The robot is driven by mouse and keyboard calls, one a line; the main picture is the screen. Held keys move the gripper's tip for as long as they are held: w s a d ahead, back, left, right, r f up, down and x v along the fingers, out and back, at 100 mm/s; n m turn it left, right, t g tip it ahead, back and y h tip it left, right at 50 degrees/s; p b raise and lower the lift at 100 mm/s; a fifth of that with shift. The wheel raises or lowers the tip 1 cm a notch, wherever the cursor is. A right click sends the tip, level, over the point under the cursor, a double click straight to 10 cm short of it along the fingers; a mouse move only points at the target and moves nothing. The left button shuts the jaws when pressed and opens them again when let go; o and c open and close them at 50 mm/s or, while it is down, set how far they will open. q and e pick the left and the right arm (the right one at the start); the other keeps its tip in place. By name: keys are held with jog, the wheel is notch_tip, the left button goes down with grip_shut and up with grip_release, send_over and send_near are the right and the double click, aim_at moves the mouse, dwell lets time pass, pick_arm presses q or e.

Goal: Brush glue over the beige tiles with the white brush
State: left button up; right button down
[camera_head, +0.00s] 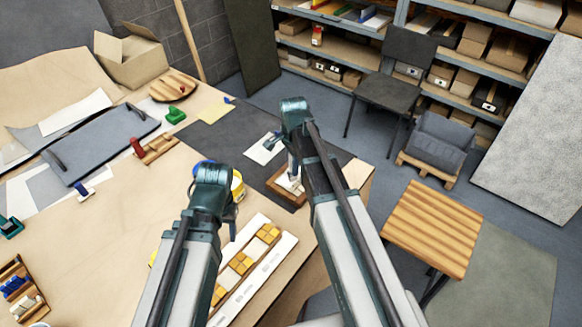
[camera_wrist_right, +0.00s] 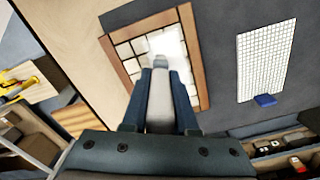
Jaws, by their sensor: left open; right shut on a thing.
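In the right wrist view, the beige tiles (camera_wrist_right: 122,50) lie in a brown wooden frame (camera_wrist_right: 107,52); a glossy white patch covers some of them near the middle. My right gripper (camera_wrist_right: 163,72) is shut on the white brush (camera_wrist_right: 160,116), whose tip is over the white patch; I cannot tell whether it touches. In the head view, the wooden frame (camera_head: 283,194) sits on a dark mat near the table edge, partly hidden by my right gripper (camera_head: 293,172). My left gripper (camera_head: 229,218) is open above the table, left of the frame.
A white board with yellow and brown tiles (camera_head: 285,246) lies near the front edge. A yellow tub (camera_head: 238,186) stands behind my left gripper. A white tile sheet (camera_head: 262,149) lies beyond the frame; in the wrist view it (camera_wrist_right: 264,60) has a blue object (camera_wrist_right: 265,100) at its edge.

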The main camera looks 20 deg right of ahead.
pick_arm(q)
jog(key=shift+r, duration=0.1)
pick_arm(e)
jog(key=shift+w+d, duration=1)
jog(key=shift+d, duration=0.25)
jog(key=shift+w+d, duration=0.5)
jog(key=shift+d, duration=0.2)
jog(key=shift+w+d, duration=0.5)
jog(key=shift+d, duration=0.15)
jog(key=shift+w, duration=0.1)
jog(key=shift+w+d, duration=0.5)
jog(key=shift+d, duration=0.15)
jog(key=shift+w+d, duration=0.45)
jog(key=shift+d, duration=0.2)
jog(key=shift+w+a, duration=0.1)
